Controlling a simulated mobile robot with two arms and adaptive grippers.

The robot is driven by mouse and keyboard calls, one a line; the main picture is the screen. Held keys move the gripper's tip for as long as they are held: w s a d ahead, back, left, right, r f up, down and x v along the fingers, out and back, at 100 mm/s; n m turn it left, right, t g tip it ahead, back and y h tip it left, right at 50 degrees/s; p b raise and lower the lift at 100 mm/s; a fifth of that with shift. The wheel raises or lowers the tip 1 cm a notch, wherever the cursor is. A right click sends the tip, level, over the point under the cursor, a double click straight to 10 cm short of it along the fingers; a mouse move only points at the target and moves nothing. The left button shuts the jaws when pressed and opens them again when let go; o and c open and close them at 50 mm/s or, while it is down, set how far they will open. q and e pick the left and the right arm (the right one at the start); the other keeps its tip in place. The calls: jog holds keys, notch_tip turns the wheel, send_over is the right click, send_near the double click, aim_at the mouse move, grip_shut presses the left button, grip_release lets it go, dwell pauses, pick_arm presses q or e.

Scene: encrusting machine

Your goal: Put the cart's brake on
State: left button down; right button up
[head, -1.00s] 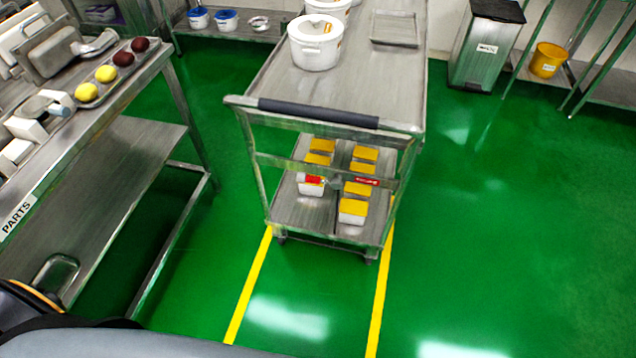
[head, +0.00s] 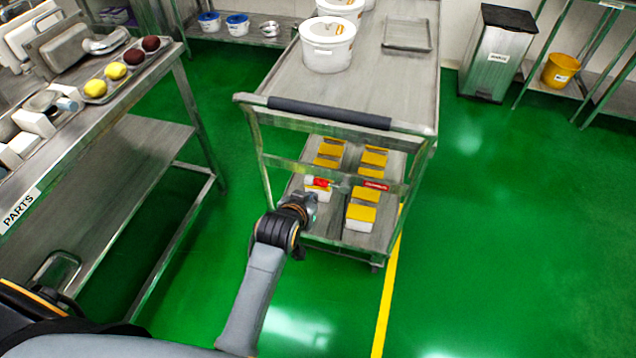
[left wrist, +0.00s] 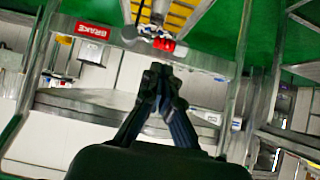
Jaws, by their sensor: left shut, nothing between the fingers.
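The metal cart (head: 352,113) stands in the middle of the head view, its dark push handle facing me. A crossbar below the handle carries a red label (head: 375,185), which reads BRAKE in the left wrist view (left wrist: 92,30). Beside it is the brake lever with a red grip (head: 317,182), lying roughly along the bar; it also shows in the left wrist view (left wrist: 164,44). My left gripper (head: 312,200) is shut and empty, just in front of the red grip. In the left wrist view its fingertips (left wrist: 160,72) appear close below the grip; contact is unclear. My right gripper is not in view.
White tubs with yellow lids (head: 361,213) stand on the cart's lower shelf. A white bucket (head: 327,45) and a tray (head: 407,35) are on top. A PARTS table (head: 150,160) is at left. Green floor is clear at right.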

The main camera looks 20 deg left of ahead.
pick_arm(q)
jog(key=shift+t, duration=0.3)
jog(key=r, duration=0.3)
jog(key=a+r, duration=0.1)
jog(key=shift+w+r, duration=0.15)
jog(key=shift+w, duration=0.2)
jog(key=b, duration=0.1)
send_over(318, 182)
jog(key=s, duration=0.3)
notch_tip(318, 182, down, 6)
jog(key=shift+w+d+f, duration=0.15)
jog(key=shift+w+f, duration=0.05)
jog(key=shift+f, duration=0.35)
jog(key=shift+w+d+f, duration=0.1)
jog(key=shift+w+f, duration=0.1)
jog(key=shift+f, duration=0.35)
jog(key=shift+w+f+b, duration=0.1)
jog(key=shift+f+b, duration=0.2)
jog(key=shift+f, duration=0.4)
